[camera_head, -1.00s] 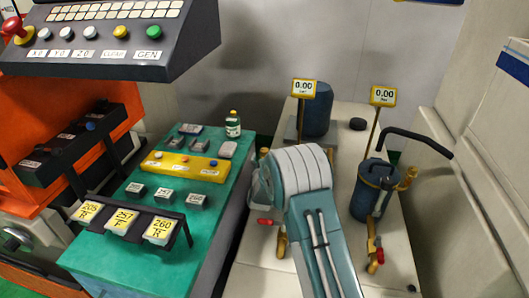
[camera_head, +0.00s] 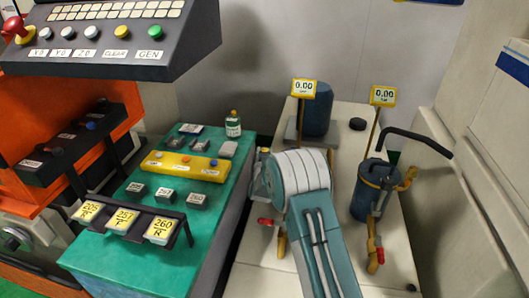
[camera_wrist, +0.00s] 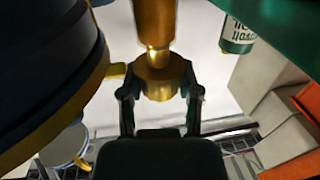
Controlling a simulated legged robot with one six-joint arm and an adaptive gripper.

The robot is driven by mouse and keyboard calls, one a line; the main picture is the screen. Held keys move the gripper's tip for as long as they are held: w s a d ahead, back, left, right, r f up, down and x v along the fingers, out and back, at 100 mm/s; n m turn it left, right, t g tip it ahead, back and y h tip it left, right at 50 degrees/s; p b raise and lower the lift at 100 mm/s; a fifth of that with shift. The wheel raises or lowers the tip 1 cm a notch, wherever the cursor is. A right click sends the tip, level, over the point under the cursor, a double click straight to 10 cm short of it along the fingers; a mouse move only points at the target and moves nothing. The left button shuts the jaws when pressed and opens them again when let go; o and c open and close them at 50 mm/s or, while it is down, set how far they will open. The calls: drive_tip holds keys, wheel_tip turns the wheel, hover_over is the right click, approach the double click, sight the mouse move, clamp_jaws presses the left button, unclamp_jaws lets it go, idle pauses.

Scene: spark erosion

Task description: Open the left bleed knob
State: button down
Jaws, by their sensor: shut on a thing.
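The left bleed knob (camera_wrist: 158,80) is a brass cylinder at the end of a brass stem in the wrist view. My gripper (camera_wrist: 158,92) has its two dark fingers on either side of the knob and is shut on it. In the head view my arm hides the knob and most of the gripper. The left blue filter housing (camera_head: 317,118) stands behind my arm, with a 0.00 gauge (camera_head: 304,89) beside it. A dark housing with a yellow rim (camera_wrist: 45,70) fills the left of the wrist view.
A red-handled valve (camera_head: 265,222) is left of my arm. The right blue housing (camera_head: 368,190), with a black bent handle (camera_head: 415,141) and another red valve (camera_head: 379,256), stands to the right. A green bench (camera_head: 125,262) carries small blocks and a bottle (camera_head: 233,127).

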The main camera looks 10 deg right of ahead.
drive_tip(key=shift+n+y, duration=0.3)
drive_tip(key=shift+y, duration=0.1)
drive_tip(key=shift+n+y, duration=0.4)
drive_tip(key=shift+y, duration=0.3)
drive_tip(key=shift+c, duration=1.5)
unclamp_jaws()
drive_tip(key=shift+w+a, duration=0.1)
drive_tip(key=s+a, duration=0.1)
drive_tip(key=s, duration=1.1)
drive_tip(key=shift+a, duration=0.15)
drive_tip(key=shift+w, duration=0.1)
